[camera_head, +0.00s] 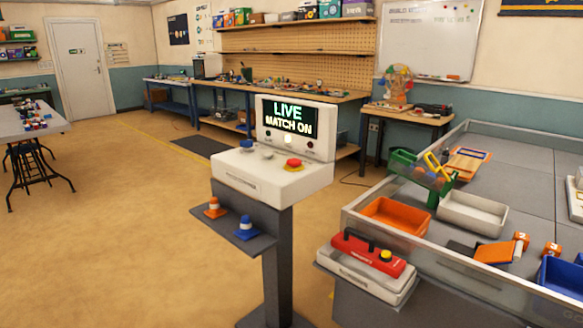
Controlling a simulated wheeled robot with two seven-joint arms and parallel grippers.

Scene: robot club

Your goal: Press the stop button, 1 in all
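A white control console (250,178) stands on a dark grey pedestal (278,250) in the middle of the head view. The console screen (287,120) reads "LIVE MATCH ON" in green and pale letters. Neither of my grippers is in view, and nothing touches the red button.
At right, a red box with a yellow button (386,255) rests beside a walled field (540,170) with bins. Open floor (110,240) lies to the left.

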